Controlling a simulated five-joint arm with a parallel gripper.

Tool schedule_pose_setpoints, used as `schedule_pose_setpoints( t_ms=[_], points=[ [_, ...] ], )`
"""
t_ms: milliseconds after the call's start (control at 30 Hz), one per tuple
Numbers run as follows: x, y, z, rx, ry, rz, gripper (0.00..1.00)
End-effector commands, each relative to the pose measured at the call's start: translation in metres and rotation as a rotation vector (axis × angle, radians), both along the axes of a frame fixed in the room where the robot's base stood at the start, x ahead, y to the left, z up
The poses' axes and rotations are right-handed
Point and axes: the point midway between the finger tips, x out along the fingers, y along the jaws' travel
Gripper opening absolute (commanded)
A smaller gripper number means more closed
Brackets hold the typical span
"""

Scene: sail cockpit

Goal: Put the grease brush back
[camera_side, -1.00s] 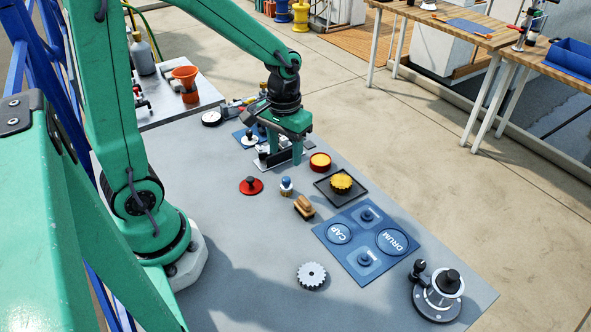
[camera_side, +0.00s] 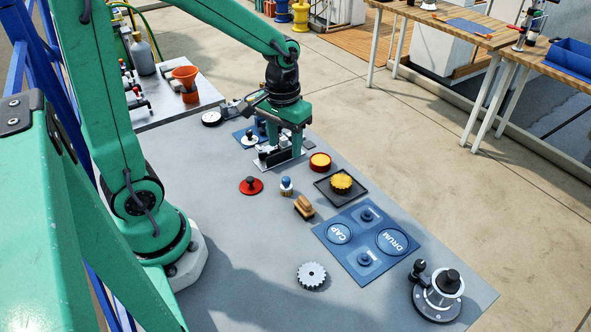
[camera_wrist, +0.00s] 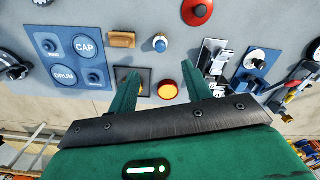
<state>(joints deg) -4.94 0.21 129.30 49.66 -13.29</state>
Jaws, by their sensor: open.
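A small brush-like piece with a brown wooden top (camera_side: 304,205) lies on the grey bench; it also shows in the wrist view (camera_wrist: 122,39). Beside it stands a short piece with a blue knob and pale base (camera_side: 286,186), also in the wrist view (camera_wrist: 160,43). I cannot tell for sure which is the grease brush. My gripper (camera_side: 293,150) is beyond both, over the metal holder (camera_side: 275,160). In the wrist view its fingers (camera_wrist: 160,78) are apart, with nothing held between them. The holder is partly hidden in the side view.
A red tin with yellow contents (camera_side: 320,161), a dark tray (camera_side: 325,188) with a yellow ribbed piece, and a red knob (camera_side: 251,185) are close by. The blue CAP and DRUM mat (camera_side: 365,262), a gear (camera_side: 312,275) and a winch-like stand (camera_side: 437,295) lie nearer.

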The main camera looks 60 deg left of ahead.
Motion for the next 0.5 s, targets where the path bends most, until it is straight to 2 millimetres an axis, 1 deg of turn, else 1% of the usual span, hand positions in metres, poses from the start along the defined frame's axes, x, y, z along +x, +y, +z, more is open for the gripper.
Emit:
schedule_pose_setpoints(
  t_ms=[167,267,500],
  points=[
    [-0.007,-0.003,0.017,0.005,-0.051,-0.033,0.49],
    [-0.013,-0.006,0.032,0.01,-0.095,-0.06,0.49],
    [-0.035,-0.014,0.066,0.028,-0.219,-0.142,0.49]
  ],
)
